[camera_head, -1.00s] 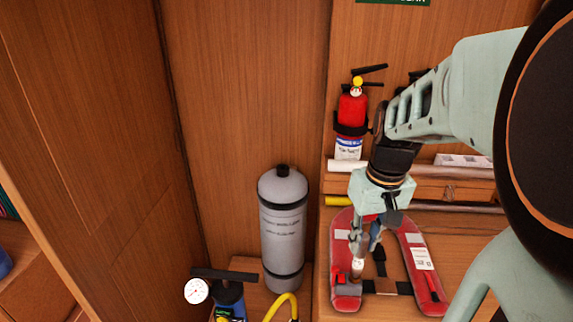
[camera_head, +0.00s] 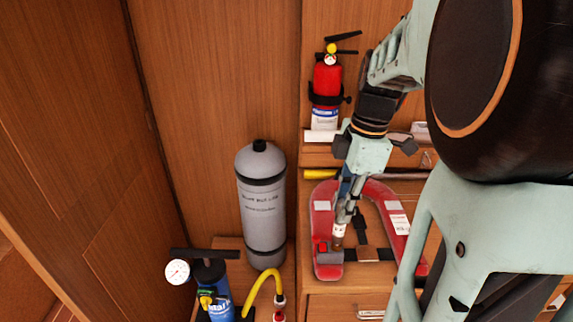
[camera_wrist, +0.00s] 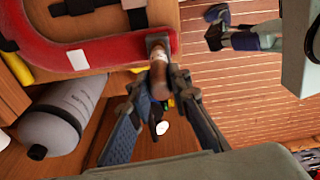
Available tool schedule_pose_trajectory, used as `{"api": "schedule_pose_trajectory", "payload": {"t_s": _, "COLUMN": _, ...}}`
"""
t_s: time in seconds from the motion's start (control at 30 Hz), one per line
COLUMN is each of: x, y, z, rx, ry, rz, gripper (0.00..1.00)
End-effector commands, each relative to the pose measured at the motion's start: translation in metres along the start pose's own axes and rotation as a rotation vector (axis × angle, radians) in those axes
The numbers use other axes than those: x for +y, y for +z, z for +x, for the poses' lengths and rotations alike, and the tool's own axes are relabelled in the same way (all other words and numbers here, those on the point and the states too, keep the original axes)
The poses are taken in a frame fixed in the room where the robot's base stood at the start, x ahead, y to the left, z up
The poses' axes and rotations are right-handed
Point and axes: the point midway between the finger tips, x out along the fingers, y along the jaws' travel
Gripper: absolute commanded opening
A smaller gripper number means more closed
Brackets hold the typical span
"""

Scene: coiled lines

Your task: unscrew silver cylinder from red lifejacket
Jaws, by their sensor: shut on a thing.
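The red lifejacket (camera_head: 322,225) lies flat, U-shaped, on the wooden cabinet top at the right of the head view. Its red edge (camera_wrist: 95,52) crosses the upper left of the wrist view. The silver cylinder (camera_head: 338,229) stands at the lower end of its left arm, beside a dark fitting. My gripper (camera_head: 343,210) comes down from above and is shut on the cylinder. In the wrist view, the fingers (camera_wrist: 160,82) close from both sides on the cylinder (camera_wrist: 157,56), which still meets the lifejacket's end. The thread at its joint is hidden.
A large grey tank (camera_head: 262,210) stands left of the lifejacket. A red fire extinguisher (camera_head: 327,83) hangs on the wall behind. A blue pump with a gauge (camera_head: 178,271) and a yellow hose (camera_head: 258,285) stand at the front left. A yellow tube (camera_head: 320,174) lies behind the lifejacket.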

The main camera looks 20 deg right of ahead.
Motion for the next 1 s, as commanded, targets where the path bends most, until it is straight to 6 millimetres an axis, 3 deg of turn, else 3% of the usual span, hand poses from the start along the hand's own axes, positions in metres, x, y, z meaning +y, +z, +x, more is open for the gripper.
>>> {"api": "schedule_pose_trajectory", "payload": {"t_s": 0.27, "x": 0.0017, "y": -0.0001, "z": -0.0002, "rx": -0.001, "ry": -0.052, "rz": -0.432, "gripper": 0.0}}
{"api": "schedule_pose_trajectory", "payload": {"t_s": 1.0, "x": 0.0011, "y": -0.0012, "z": -0.0087, "rx": -0.001, "ry": -0.048, "rz": -0.412, "gripper": 0.0}}
